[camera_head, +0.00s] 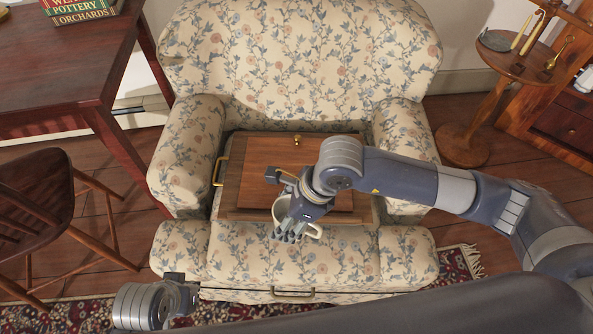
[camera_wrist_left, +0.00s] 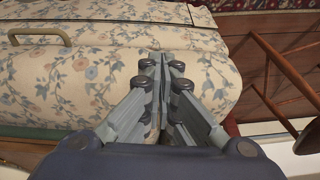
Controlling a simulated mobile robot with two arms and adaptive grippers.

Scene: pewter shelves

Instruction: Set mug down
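A cream-white mug (camera_head: 281,209) shows in the head view at the front of a wooden tray (camera_head: 232,185) on the floral armchair. Its handle sticks out to the right. My right gripper (camera_head: 291,236) comes down over the mug with its fingers on it and hides much of it. Whether the mug's base touches the tray is hidden. My left gripper (camera_wrist_left: 160,58) is empty, its fingertips together in the left wrist view, near the armchair's front left corner.
The tray has brass handles and a raised wooden panel with a small knob (camera_head: 297,140). A desk (camera_head: 60,70) and wooden chair (camera_head: 38,200) stand at left.

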